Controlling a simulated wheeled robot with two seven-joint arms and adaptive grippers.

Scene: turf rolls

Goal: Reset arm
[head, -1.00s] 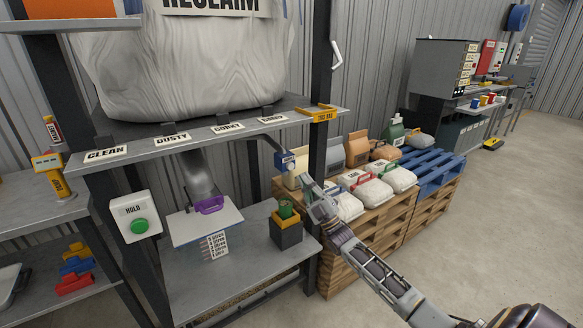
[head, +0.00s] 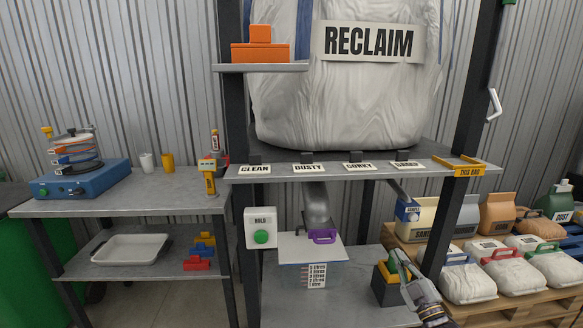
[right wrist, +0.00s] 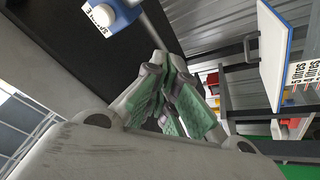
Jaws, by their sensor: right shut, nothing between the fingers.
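My right gripper (head: 397,258) is shut and empty. In the right wrist view the green-padded fingers (right wrist: 172,92) are close together with nothing held. My left gripper is not in view.
Bags on pallets (head: 468,283) stand at right. A side table (head: 130,207) is at left.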

